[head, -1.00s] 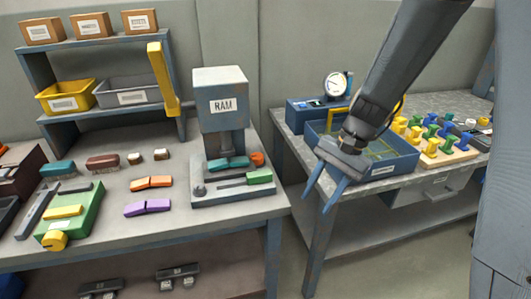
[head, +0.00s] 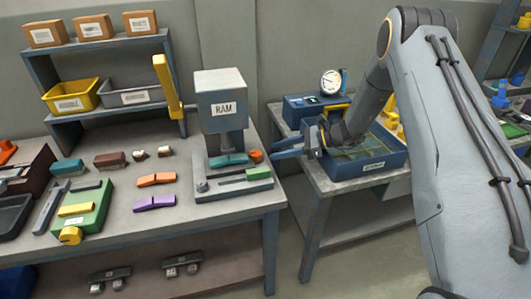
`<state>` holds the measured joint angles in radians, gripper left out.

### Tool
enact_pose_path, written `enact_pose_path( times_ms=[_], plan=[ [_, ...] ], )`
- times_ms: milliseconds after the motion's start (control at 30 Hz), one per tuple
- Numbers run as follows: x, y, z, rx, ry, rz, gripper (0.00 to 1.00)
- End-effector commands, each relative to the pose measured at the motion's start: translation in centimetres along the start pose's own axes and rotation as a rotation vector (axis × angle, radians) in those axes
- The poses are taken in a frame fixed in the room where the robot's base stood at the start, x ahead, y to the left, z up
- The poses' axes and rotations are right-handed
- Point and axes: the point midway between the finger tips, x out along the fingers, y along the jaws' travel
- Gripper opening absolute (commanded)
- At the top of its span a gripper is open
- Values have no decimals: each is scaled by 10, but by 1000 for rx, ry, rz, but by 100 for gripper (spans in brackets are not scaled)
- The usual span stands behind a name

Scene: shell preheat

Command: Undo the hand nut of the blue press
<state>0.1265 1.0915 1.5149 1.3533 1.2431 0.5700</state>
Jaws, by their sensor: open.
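The blue-grey press (head: 221,104), marked RAM, stands at the right end of the left bench. A teal block (head: 228,159) sits under its ram. A small orange knob (head: 256,156), which looks like the hand nut, is at the right of the teal block. My gripper (head: 275,147) is open and empty, with its two blue fingers pointing left towards the orange knob. The fingertips appear close to the knob but apart from it; the exact depth gap is hard to tell.
A blue tray (head: 378,164) and a gauge (head: 331,82) are on the right bench, by my arm. A green-handled bar (head: 258,173) lies on the press base. A green fixture (head: 85,207) with a yellow knob and orange and purple blocks are left on the bench.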

Motion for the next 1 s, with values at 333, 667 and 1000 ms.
enact_pose_path(
  times_ms=[333,667,1000],
  plan=[
    [48,2,1,-1,2,3,42],
    [56,1,0,-1,3,1,42],
    [56,1,0,-2,3,2,12]
  ],
)
